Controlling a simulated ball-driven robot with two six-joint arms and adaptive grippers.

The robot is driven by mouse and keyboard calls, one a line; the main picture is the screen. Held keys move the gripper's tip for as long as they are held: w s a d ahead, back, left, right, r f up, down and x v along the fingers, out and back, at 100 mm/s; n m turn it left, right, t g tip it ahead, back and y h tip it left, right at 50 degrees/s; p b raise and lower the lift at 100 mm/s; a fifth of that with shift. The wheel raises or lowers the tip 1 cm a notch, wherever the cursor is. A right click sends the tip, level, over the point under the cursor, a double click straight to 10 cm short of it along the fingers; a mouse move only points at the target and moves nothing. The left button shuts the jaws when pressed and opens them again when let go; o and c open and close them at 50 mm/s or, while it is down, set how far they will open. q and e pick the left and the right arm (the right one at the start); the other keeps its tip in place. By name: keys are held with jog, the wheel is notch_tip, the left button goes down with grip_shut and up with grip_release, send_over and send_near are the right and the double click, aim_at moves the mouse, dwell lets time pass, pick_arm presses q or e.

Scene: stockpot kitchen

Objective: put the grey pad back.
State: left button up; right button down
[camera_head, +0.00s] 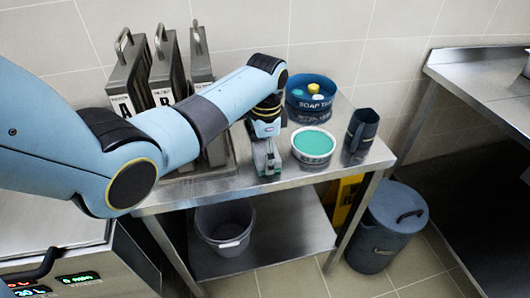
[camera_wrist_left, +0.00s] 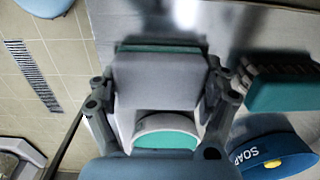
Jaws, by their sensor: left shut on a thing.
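The grey pad (camera_wrist_left: 155,82) is a flat grey block with a green layer along its far edge. It fills the space between the two fingers of my left gripper (camera_wrist_left: 160,92) in the left wrist view. In the head view my left gripper (camera_head: 266,150) points down over the steel table, left of a white tub with green contents (camera_head: 312,145). The gripper is shut on the pad, partly hiding it there. I cannot tell whether the pad touches the table. My right gripper is not in view.
A blue soap tub (camera_head: 311,104) and a dark jug (camera_head: 362,131) stand to the right. Lettered grey panels (camera_head: 128,80) stand upright at left. A green block with a dark ridged side (camera_wrist_left: 285,88) lies beside the gripper. A bucket (camera_head: 224,228) sits below.

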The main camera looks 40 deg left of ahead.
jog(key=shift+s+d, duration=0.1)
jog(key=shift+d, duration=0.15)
pick_arm(q)
jog(key=o, duration=1)
jog(key=shift+o, duration=0.2)
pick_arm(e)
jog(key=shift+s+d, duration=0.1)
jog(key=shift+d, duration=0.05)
pick_arm(q)
notch_tip(320, 180, up, 12)
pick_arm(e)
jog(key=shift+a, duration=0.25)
pick_arm(q)
jog(key=shift+d, duration=0.1)
